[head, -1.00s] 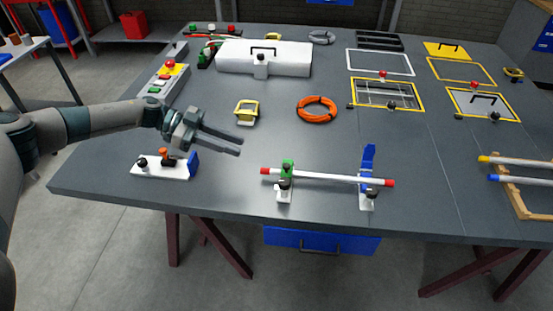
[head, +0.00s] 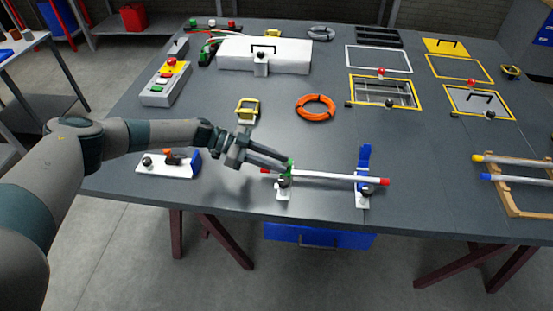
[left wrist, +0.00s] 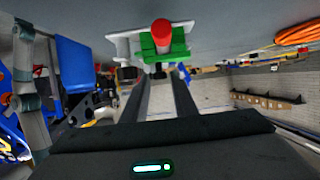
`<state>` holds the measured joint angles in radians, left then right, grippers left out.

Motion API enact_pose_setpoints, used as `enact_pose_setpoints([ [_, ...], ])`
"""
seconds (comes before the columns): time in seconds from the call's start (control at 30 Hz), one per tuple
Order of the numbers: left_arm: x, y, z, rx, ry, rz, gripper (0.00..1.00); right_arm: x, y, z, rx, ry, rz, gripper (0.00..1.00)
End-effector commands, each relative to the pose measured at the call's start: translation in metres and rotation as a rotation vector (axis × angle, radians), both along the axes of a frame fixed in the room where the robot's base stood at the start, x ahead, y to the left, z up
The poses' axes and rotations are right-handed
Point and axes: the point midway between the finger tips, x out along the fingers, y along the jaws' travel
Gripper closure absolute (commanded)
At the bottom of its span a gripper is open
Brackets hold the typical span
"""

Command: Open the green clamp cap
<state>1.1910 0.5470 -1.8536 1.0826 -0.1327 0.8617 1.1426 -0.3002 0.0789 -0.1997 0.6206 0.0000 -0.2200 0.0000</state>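The green clamp cap (head: 290,166) sits over the left part of a white rod (head: 325,176) with red ends, on a white clamp base (head: 282,192) with a dark knob. In the left wrist view, the green cap (left wrist: 165,46) is just beyond the fingertips, with the rod's red end (left wrist: 162,31) in front of it. My left gripper (head: 284,163) is open, its fingers pointing at the cap from the left. The two fingers (left wrist: 160,82) are apart with nothing between them. Contact with the cap is unclear. My right gripper is not in view.
A blue clamp (head: 364,158) with its cap raised holds the rod's right part. A yellow-framed block (head: 247,110) and an orange cable coil (head: 316,107) lie behind. The table's front edge is close.

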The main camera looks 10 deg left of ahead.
Motion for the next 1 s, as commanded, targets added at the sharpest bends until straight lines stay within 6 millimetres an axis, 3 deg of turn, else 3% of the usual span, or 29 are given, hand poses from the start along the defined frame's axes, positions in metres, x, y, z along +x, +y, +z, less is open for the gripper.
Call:
enact_pose_setpoints([
  [0.23, 0.000, 0.000, -0.001, 0.000, 0.000, 0.000, 0.74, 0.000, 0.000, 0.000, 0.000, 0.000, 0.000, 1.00],
  [0.27, 0.000, 0.000, -0.001, 0.000, 0.000, 0.000, 0.77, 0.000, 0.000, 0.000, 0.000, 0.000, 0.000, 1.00],
  [0.37, 0.000, 0.000, 0.000, 0.000, 0.000, 0.000, 1.00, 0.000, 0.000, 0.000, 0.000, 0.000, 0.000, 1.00],
  [0.77, 0.003, 0.000, 0.001, 0.001, 0.023, 0.001, 1.00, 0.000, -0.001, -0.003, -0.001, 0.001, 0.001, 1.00],
  [1.0, 0.009, -0.001, 0.004, 0.001, 0.121, -0.001, 1.00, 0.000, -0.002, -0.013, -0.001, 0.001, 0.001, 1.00],
])
